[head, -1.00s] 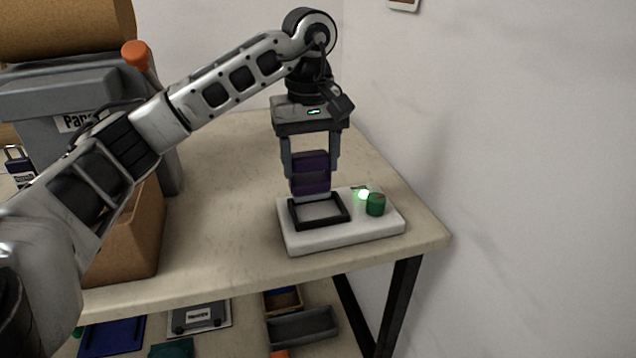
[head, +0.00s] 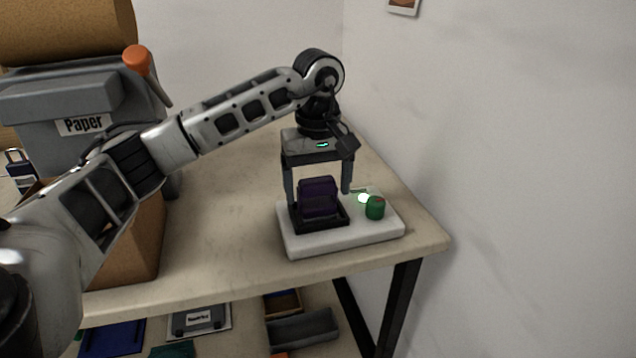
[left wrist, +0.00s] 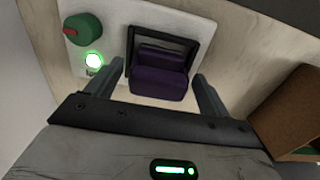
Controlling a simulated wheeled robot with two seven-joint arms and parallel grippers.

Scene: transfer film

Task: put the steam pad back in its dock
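The steam pad, a dark purple block (head: 318,196), stands with its lower end inside the black square frame of the dock (head: 326,226). The dock is a white base plate (head: 370,232) near the table's right end. In the left wrist view the pad (left wrist: 160,82) sits within the black frame (left wrist: 190,45). My left gripper (head: 319,192) points down over the pad, its fingers spread on either side. The left wrist view shows gaps between the pad and both fingers (left wrist: 162,88). How deep the pad sits is partly hidden. My right gripper is not in view.
A green knob (head: 375,208) and a lit green lamp (head: 364,198) are on the plate's right side. A wall stands close to the right. A brown box (head: 135,245) and a grey bin labelled Paper (head: 70,100) are at the left. The table's middle is clear.

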